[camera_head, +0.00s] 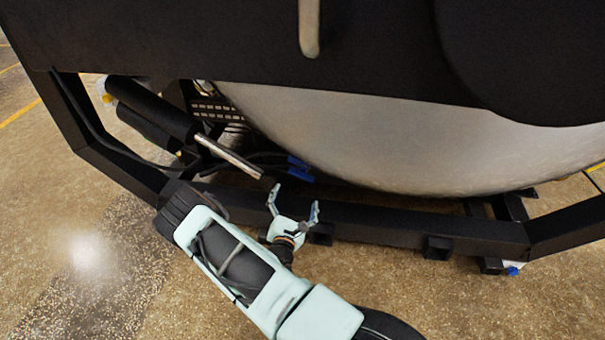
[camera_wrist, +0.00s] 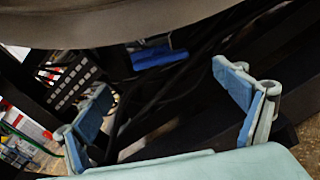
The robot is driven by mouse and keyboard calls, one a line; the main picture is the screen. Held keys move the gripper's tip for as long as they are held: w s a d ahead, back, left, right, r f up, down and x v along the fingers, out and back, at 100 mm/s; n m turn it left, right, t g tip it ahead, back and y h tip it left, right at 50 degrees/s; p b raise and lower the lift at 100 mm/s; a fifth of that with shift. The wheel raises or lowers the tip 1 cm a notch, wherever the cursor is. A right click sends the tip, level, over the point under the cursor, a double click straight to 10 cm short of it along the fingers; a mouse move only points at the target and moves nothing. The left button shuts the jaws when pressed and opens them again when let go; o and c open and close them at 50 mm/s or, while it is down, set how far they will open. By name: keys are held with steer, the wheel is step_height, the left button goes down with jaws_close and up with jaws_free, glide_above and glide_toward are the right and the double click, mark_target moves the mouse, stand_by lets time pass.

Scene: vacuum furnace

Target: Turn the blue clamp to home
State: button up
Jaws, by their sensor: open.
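The blue clamp (camera_head: 299,167) sits low under the pale rounded vessel, behind the black frame's front bar, in the head view. In the wrist view the blue clamp (camera_wrist: 158,58) shows beyond the fingers, between their tips in the picture, with dark cables around it. Its exact pose is hard to tell in the shadow. My gripper (camera_head: 295,197) is open and empty at the front bar, just short of the clamp and apart from it. The wrist view shows both blue-padded fingers of my gripper (camera_wrist: 165,78) spread wide with nothing between them.
The pale vessel (camera_head: 350,135) hangs close above the clamp. The black front bar (camera_head: 390,222) runs below my gripper. A black cylinder with a metal rod (camera_head: 228,154) slants down at the left. A perforated black panel (camera_wrist: 75,78) stands left in the wrist view. Open floor lies in front.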

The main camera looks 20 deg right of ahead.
mark_target(301, 177)
steer(key=b+x, duration=0.3)
steer(key=x, duration=0.7)
steer(key=shift+c, duration=0.4)
steer(key=c, duration=1.1)
